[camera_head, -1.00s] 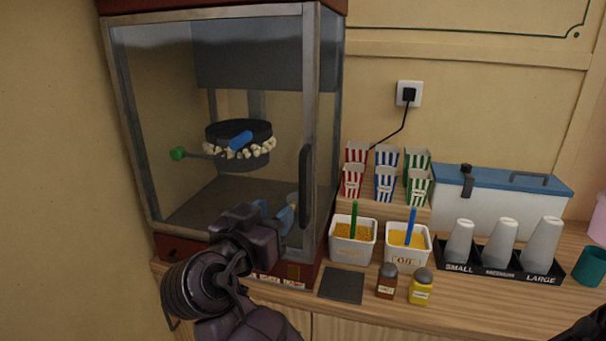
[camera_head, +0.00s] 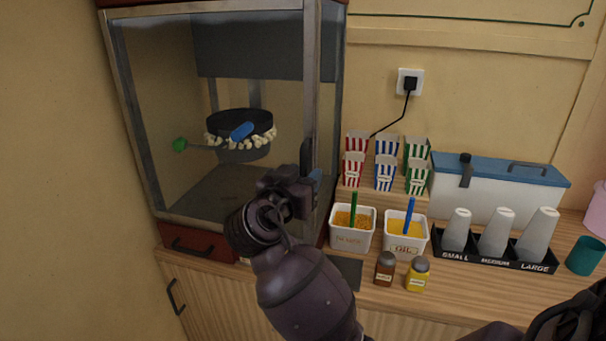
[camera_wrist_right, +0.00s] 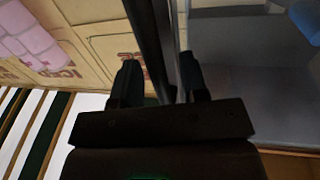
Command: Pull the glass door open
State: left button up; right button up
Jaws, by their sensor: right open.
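The glass door (camera_head: 150,90) is the framed front of the popcorn machine and looks closed. Its dark upright handle (camera_head: 307,155) is on the right side of the door, its lower part hidden behind my gripper. My right gripper (camera_head: 312,183) is at the lower part of the handle. In the right wrist view the open fingers of my right gripper (camera_wrist_right: 158,82) stand on either side of the dark handle bar (camera_wrist_right: 148,40); I cannot tell whether they touch it. My left gripper is not in view.
Inside the machine hang a dark kettle (camera_head: 240,122) with popcorn and a blue-handled scoop (camera_head: 242,131). Right of it on the counter are striped boxes (camera_head: 384,170), two white tubs (camera_head: 352,238), two small shakers (camera_head: 385,268) and a cup tray (camera_head: 480,261). Wall is close on the left.

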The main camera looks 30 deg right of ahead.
grip_shut()
jog(key=shift+a, duration=0.1)
dwell(0.5)
